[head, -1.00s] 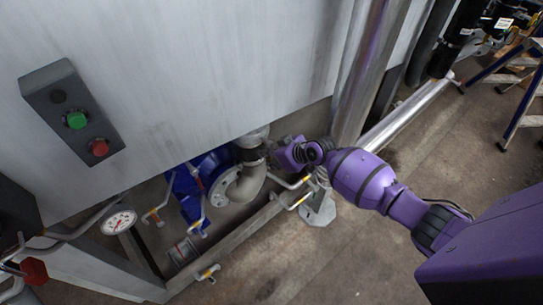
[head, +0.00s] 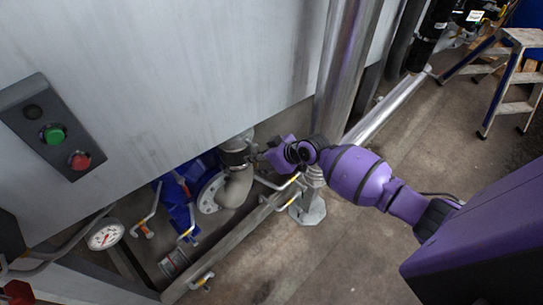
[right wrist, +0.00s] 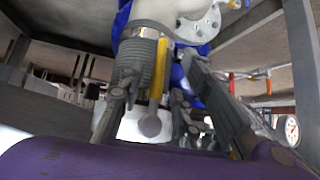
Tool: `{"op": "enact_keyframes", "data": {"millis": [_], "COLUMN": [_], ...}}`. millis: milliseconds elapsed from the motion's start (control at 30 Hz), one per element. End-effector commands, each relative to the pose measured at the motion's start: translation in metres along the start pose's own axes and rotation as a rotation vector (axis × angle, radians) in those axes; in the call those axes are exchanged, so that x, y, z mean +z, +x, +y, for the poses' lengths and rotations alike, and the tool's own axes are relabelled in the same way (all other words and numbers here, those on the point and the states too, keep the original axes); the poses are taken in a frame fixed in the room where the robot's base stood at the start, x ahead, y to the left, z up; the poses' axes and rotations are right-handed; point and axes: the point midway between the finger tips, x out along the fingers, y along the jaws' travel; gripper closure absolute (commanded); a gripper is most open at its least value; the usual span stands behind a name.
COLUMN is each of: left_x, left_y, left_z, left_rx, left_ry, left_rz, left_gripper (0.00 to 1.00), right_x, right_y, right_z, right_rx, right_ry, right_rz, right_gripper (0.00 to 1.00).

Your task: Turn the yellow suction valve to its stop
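A yellow valve lever (right wrist: 154,80) with a grey rounded end hangs beside a ribbed grey fitting in the right wrist view. My right gripper (right wrist: 160,88) is open, with one finger on each side of the lever. I cannot tell whether either finger touches it. In the head view my right gripper (head: 262,157) is beside the upper end of a curved grey pipe (head: 237,185). The lever's yellow part is not clearly visible there. My left gripper is not in view.
A blue pump (head: 180,208), several yellow-tipped levers and a pressure gauge (head: 105,234) are low beside the tank. A grey button box (head: 52,128) is on the tank wall. A metal post (head: 345,70) rises behind my right arm. A stepladder (head: 505,85) stands at right.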

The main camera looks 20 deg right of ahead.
Motion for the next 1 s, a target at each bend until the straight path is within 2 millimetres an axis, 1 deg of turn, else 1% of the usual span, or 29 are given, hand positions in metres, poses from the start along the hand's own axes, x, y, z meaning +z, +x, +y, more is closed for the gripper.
{"op": "enact_keyframes", "data": {"millis": [33, 200, 300, 400, 500, 600, 1000], "left_x": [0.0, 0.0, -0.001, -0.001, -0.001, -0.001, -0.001], "left_y": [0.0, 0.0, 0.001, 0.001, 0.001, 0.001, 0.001], "left_z": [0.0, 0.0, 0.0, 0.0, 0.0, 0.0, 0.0], "left_rx": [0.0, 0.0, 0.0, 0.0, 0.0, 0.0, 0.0], "left_ry": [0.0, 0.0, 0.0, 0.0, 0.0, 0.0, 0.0], "left_rz": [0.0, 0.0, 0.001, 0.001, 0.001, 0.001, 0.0], "left_gripper": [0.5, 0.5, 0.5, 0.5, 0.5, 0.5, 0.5], "right_x": [0.001, 0.002, 0.001, 0.001, 0.0, 0.0, 0.0], "right_y": [-0.013, -0.05, -0.068, -0.081, -0.088, -0.091, -0.091], "right_z": [0.001, 0.001, 0.0, 0.0, -0.001, -0.001, -0.001], "right_rx": [0.002, 0.001, 0.001, 0.0, -0.001, -0.002, -0.001], "right_ry": [-0.003, -0.003, -0.003, -0.001, -0.001, 0.0, 0.0], "right_rz": [-0.001, -0.002, -0.002, -0.001, -0.001, -0.001, 0.0], "right_gripper": [0.68, 0.68, 0.68, 0.68, 0.68, 0.68, 0.68]}}
